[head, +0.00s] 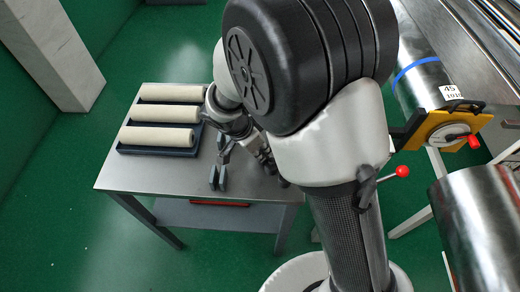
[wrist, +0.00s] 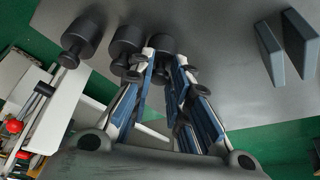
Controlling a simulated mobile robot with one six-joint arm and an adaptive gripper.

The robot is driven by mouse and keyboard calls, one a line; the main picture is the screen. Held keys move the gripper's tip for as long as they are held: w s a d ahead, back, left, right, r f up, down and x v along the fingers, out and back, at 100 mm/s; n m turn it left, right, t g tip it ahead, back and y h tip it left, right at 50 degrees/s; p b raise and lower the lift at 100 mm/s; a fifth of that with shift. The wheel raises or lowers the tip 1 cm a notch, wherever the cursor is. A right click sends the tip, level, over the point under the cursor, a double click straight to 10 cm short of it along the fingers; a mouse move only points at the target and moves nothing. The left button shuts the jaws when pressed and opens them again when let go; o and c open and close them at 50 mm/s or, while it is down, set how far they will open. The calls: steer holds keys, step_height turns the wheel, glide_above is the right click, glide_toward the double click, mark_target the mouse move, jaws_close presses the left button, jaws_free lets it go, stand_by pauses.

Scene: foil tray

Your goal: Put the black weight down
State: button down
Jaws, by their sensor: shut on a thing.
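My gripper (wrist: 164,64) is shut on a black weight (wrist: 161,43), whose dark round body shows between and just beyond the blue-padded fingertips in the wrist view. I cannot tell whether this weight touches the grey metal table (wrist: 215,75). Two more black weights, each with a narrower knob, show to its left: a near one (wrist: 126,38) and a farther one (wrist: 84,38). In the head view my gripper (head: 267,160) is low over the table's right part (head: 160,176); my arm hides the weights there.
Two upright blue-grey plates (head: 219,173) stand left of my gripper; they also show at the wrist view's right (wrist: 269,50). A dark tray (head: 157,151) with three pale rolls lies at the table's back left. Machinery with a red-knobbed lever (head: 402,171) is at the right.

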steer(key=c, duration=1.8)
jaws_free()
steer(key=shift+r, duration=0.35)
steer(key=p+v, duration=0.3)
steer(key=v, duration=0.8)
steer(key=shift+a+r, duration=0.15)
steer(key=shift+r, duration=0.05)
